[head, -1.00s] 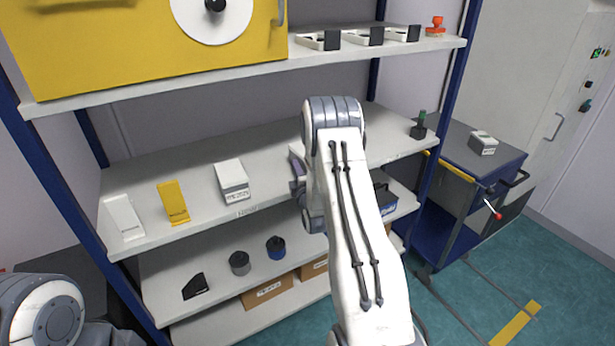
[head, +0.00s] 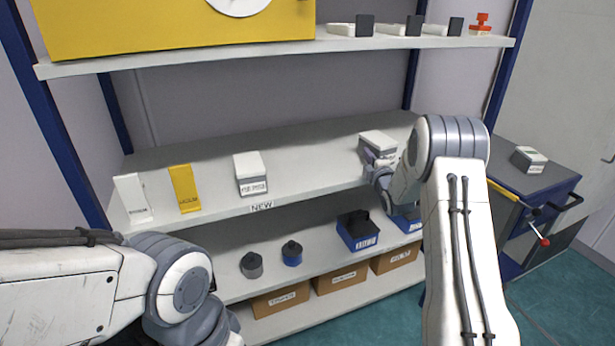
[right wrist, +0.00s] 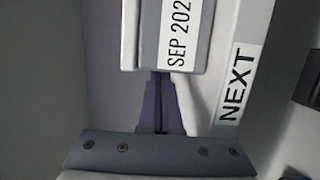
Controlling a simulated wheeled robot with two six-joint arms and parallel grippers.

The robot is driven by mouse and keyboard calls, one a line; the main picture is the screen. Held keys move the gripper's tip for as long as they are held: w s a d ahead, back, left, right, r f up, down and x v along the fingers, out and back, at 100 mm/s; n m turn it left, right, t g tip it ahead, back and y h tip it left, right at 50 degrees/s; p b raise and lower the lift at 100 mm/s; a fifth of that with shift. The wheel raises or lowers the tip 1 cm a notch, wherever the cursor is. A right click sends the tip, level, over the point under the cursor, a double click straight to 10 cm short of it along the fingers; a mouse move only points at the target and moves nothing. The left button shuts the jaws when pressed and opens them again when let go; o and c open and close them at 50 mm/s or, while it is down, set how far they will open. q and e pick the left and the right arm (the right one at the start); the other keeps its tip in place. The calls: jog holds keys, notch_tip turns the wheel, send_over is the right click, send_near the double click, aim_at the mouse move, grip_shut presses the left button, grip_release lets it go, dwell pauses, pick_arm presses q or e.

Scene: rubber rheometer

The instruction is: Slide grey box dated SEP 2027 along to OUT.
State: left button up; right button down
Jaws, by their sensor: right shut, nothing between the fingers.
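A grey box with a pale lid (head: 378,141) stands on the middle shelf (head: 315,170), toward its right end. In the right wrist view its label (right wrist: 178,35) reads SEP 202, with the last digit cut off. My right gripper (right wrist: 161,95) is shut and empty, its fingertips up against or very near the box's lower edge in that view; contact is hard to tell. In the head view the gripper (head: 376,170) is partly hidden by its own wrist. My left forearm shows at the lower left, its fingers out of view. I see no OUT mark.
A NEXT label (right wrist: 237,85) is on the shelf edge beside the box. Another grey box (head: 250,173) stands behind the NEW label (head: 262,207), with a yellow stand (head: 185,188) and a white stand (head: 132,198) further left. A cart (head: 535,185) at right carries another box (head: 528,159).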

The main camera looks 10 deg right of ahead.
aim_at(395, 155)
jog(key=d+b, duration=0.1)
jog(key=d, duration=0.2)
jog(key=d+b, duration=0.1)
jog(key=d, duration=0.2)
jog(key=w+d+b, duration=0.1)
jog(key=d, duration=0.1)
jog(key=shift+d+f+b, duration=0.25)
jog(key=shift+d+b, duration=0.05)
jog(key=shift+d, duration=0.1)
jog(key=d, duration=0.2)
jog(key=w+d, duration=0.1)
jog(key=d, duration=0.2)
jog(key=shift+r+b, duration=0.15)
jog(key=shift+b, duration=0.15)
jog(key=shift+w+d+r, duration=0.1)
jog(key=shift+d, duration=0.15)
jog(key=shift+d, duration=0.15)
